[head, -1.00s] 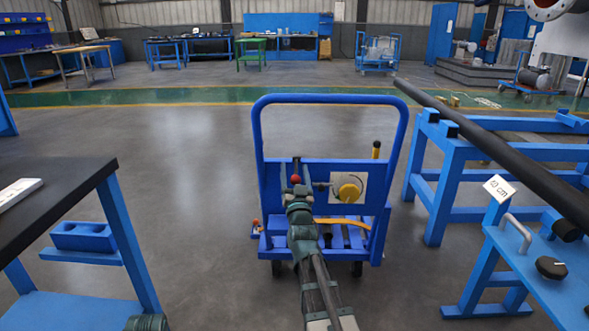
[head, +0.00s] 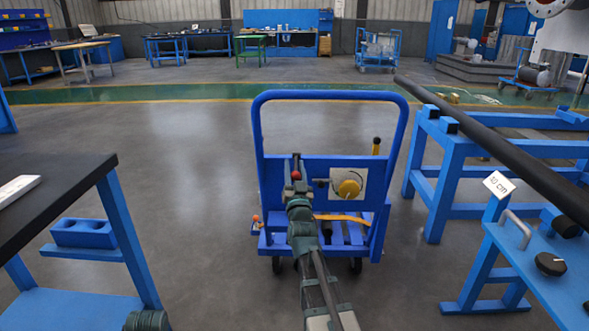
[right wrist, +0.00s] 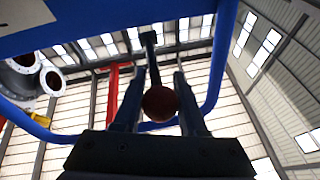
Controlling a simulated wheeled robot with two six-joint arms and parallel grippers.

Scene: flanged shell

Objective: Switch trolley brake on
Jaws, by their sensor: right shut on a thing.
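The blue trolley (head: 262,160) stands on the floor in the middle of the head view, with its hoop handle upright. A dark lever with a red ball knob (head: 296,174) rises at its left half, in front of the blue panel. My right gripper (head: 297,184) is at this lever and shut on it near the knob. In the right wrist view the red ball (right wrist: 160,103) sits between the two fingers, with the dark rod behind it. The exact contact is hard to see. A smaller orange-red knob (head: 256,218) is low on the trolley's left side.
A yellow round knob (head: 349,188) on a pale plate and a yellow-gripped lever (head: 376,146) are on the trolley's right half. A black-topped table (head: 60,190) stands left. A blue stand with a long dark pipe (head: 500,140) stands right.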

